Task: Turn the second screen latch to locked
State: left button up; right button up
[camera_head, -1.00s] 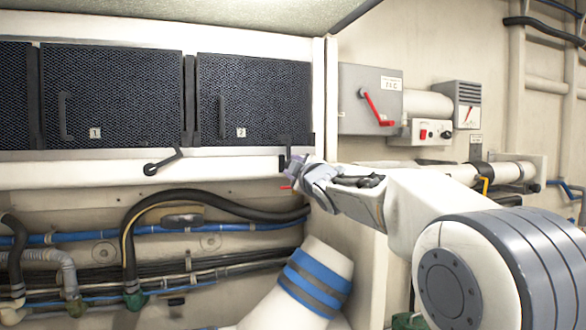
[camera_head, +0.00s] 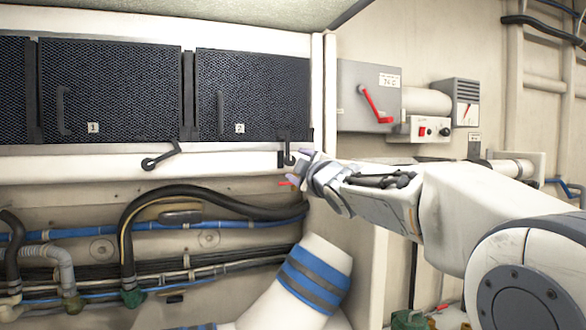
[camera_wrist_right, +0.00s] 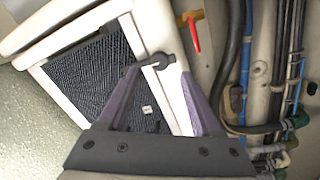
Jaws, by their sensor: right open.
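The second screen (camera_head: 255,95), a dark mesh panel labelled 2, sits in the white frame. Its dark latch (camera_head: 288,153) is at the panel's lower right corner, its handle pointing up. In the right wrist view the latch (camera_wrist_right: 157,61) shows its round pivot on the white frame and its handle reaching over the screen's edge. My right gripper (camera_head: 298,168) is at the latch, just to its right and below. In the wrist view its open purple fingers (camera_wrist_right: 158,80) have the latch near and between their tips; contact cannot be told. My left gripper is out of view.
The first screen (camera_head: 110,90) is at left, with its latch (camera_head: 162,157) lying slantwise below. A red tab (camera_head: 286,183) is by my gripper. Hoses (camera_head: 200,195) and a blue-banded pipe (camera_head: 315,275) lie below. A grey box with a red lever (camera_head: 375,105) is at right.

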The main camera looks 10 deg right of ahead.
jog(key=s, duration=0.5)
jog(key=shift+s+d+f, duration=0.2)
jog(key=shift+d+f, duration=0.1)
jog(key=shift+d, duration=0.05)
jog(key=s+a+f+m+g, duration=0.2)
jog(key=s+a+f+g, duration=0.15)
jog(key=f, duration=0.55)
jog(key=s+a+f+m+g, duration=0.1)
jog(key=s+a+f+g, duration=0.3)
jog(key=f, duration=0.5)
jog(key=s+a+f+m+g, duration=0.25)
jog(key=s+f, duration=0.25)
jog(key=f, duration=0.4)
jog(key=s+f+m+g, duration=0.1)
jog(key=s+f+g, duration=0.3)
jog(key=s+f, duration=0.3)
jog(key=s+a+f+g+h, duration=0.1)
jog(key=s+f+g, duration=0.3)
jog(key=s, duration=1.3)
notch_tip(320, 180, down, 3)
jog(key=shift+s+m+g+h, duration=0.3)
jog(key=shift+m+g, duration=0.05)
jog(key=shift+g, duration=0.05)
jog(key=shift+a, duration=0.1)
